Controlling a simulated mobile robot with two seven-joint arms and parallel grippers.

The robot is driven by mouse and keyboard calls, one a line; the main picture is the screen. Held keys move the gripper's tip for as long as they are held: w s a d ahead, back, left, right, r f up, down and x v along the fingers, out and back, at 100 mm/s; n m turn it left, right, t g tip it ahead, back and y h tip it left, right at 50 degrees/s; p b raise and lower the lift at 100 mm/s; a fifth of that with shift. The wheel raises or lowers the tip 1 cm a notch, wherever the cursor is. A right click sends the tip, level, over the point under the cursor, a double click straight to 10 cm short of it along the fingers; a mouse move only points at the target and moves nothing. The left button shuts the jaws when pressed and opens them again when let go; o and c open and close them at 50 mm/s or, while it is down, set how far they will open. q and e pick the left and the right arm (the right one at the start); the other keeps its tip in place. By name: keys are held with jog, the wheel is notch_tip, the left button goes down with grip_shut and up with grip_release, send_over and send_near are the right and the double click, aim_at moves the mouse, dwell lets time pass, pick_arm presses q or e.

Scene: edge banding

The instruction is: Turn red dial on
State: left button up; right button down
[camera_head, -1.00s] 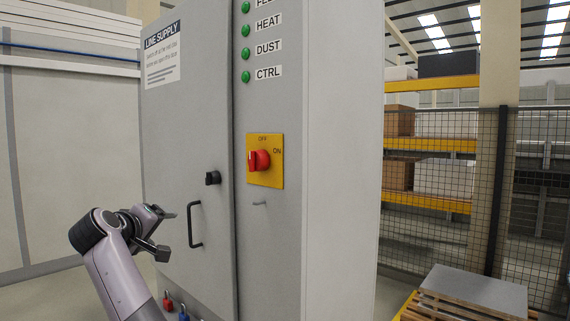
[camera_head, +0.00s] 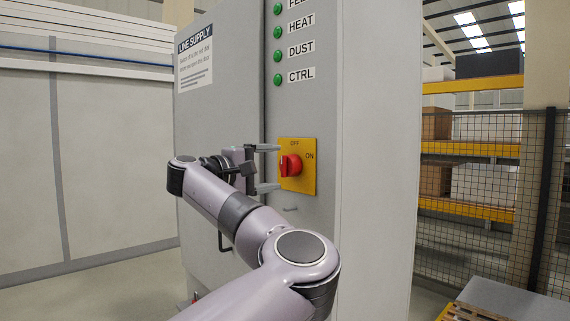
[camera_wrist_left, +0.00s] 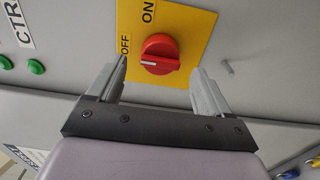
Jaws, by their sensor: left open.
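The red dial (camera_head: 290,165) sits on a yellow plate (camera_head: 309,183) on the grey cabinet's front. The plate reads OFF at the top and ON at the right. In the left wrist view, the dial (camera_wrist_left: 160,50) has a white mark pointing toward OFF. My left gripper (camera_head: 268,168) is open just in front of and left of the dial. In the left wrist view, its fingertips (camera_wrist_left: 160,68) stand on either side of the dial with gaps, and I see no contact. My right gripper is not in view.
The grey cabinet (camera_head: 375,180) has several green lights (camera_head: 278,55) above the plate. A small grey hook (camera_head: 291,209) sticks out below the plate. The door handle (camera_head: 224,243) is partly hidden by my left arm. A mesh fence (camera_head: 483,190) stands at the right.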

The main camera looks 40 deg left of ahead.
aim_at(282, 166)
pick_arm(q)
jog(key=shift+w+d+p, duration=0.15)
jog(key=shift+w+p, duration=0.35)
jog(key=shift+w, duration=1.45)
